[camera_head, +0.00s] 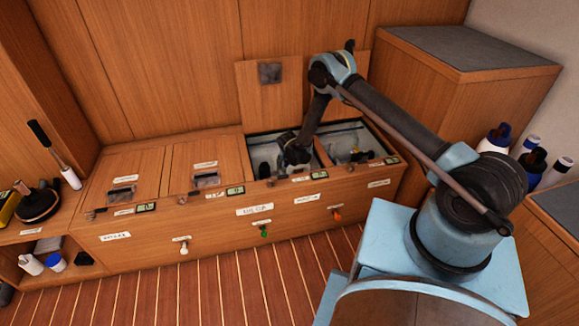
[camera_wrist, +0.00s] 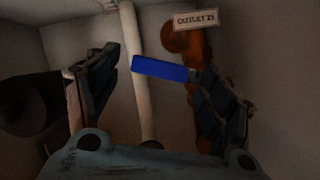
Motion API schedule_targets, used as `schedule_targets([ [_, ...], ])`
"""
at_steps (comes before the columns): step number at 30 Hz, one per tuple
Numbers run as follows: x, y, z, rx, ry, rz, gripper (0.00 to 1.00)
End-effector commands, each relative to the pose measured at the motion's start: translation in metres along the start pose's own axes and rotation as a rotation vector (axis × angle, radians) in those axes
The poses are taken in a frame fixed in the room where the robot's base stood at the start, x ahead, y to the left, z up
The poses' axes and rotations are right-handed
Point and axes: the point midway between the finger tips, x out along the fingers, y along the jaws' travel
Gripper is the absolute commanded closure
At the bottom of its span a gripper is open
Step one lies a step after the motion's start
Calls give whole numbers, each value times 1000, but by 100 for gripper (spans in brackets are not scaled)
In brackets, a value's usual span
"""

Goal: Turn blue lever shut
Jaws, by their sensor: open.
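The blue lever (camera_wrist: 160,69) shows in the wrist view as a flat handle, nearly level and slightly tilted down to the right. Its right end runs to an orange-brown fitting (camera_wrist: 181,38) and is partly hidden behind my right finger. My gripper (camera_wrist: 150,76) is open, with one dark finger on each side of the lever; I cannot tell whether either touches it. In the head view my gripper (camera_head: 294,152) reaches down into an open compartment (camera_head: 262,152), and the lever is hidden there.
A white pipe (camera_wrist: 138,88) stands behind the lever. A label reading OUTLET (camera_wrist: 197,21) is on the wall above. A dark round object (camera_wrist: 30,103) is at left. The compartment's raised lid (camera_head: 262,108) stands behind; closed lids (camera_head: 128,165) lie left. A second open compartment (camera_head: 345,138) is at right.

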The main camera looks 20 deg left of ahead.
Motion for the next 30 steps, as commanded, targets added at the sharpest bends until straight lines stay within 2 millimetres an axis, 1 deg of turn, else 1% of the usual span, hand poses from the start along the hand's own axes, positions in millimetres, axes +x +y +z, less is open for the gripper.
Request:
schedule_targets([
  [6, -4, 0, 0, -1, -1, 0, 26],
  [11, -18, 1, 0, -2, -1, 0, 26],
  [24, -84, 0, 0, -1, 0, 0, 26],
  [30, -108, 0, -1, -1, 0, 0, 26],
])
